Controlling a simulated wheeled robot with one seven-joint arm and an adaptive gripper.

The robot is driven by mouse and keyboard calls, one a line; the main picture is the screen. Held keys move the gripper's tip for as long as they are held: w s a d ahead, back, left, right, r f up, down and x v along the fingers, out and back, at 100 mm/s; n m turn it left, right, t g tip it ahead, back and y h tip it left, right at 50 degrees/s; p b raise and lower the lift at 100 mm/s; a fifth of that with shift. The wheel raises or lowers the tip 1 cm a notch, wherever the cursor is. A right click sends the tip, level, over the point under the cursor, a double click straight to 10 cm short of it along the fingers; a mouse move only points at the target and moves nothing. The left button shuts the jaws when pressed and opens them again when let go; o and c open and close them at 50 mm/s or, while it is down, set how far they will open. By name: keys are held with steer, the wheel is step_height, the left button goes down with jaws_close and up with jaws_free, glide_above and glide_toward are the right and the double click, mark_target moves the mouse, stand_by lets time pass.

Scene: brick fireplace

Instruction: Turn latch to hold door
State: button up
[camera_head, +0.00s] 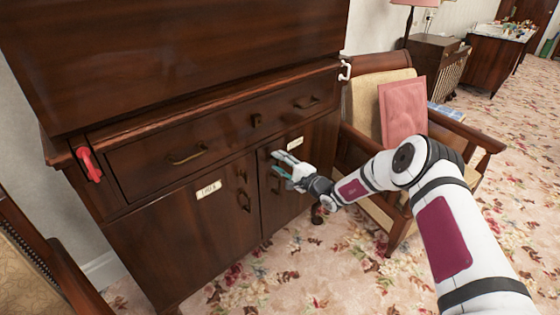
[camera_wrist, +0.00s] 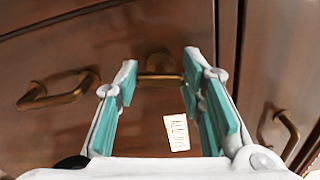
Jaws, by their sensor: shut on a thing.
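A dark wooden cabinet has two lower doors, the left door (camera_head: 185,235) and the right door (camera_head: 300,200); both look closed. My gripper (camera_head: 278,163) is at the upper part of the right door. In the wrist view, a brass latch (camera_wrist: 159,76) with a round mount and a crossbar sits between my gripper's teal-padded fingertips (camera_wrist: 160,62). The fingers stand apart and are shut on the ends of the crossbar. In the head view my gripper hides this latch.
A brass drawer handle (camera_head: 187,156) and other brass fittings (camera_head: 243,200) stick out nearby. A red hook (camera_head: 88,163) and a white hook (camera_head: 345,70) are on the cabinet's sides. An armchair (camera_head: 385,160) stands close at the right; carpet (camera_head: 300,275) is open in front.

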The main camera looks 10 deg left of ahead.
steer(key=shift+f+n+p, duration=0.1)
steer(key=shift+n+p, duration=0.3)
steer(key=shift+n, duration=0.7)
steer(key=o, duration=1.2)
steer(key=shift+c, duration=0.2)
steer(key=v, duration=1.2)
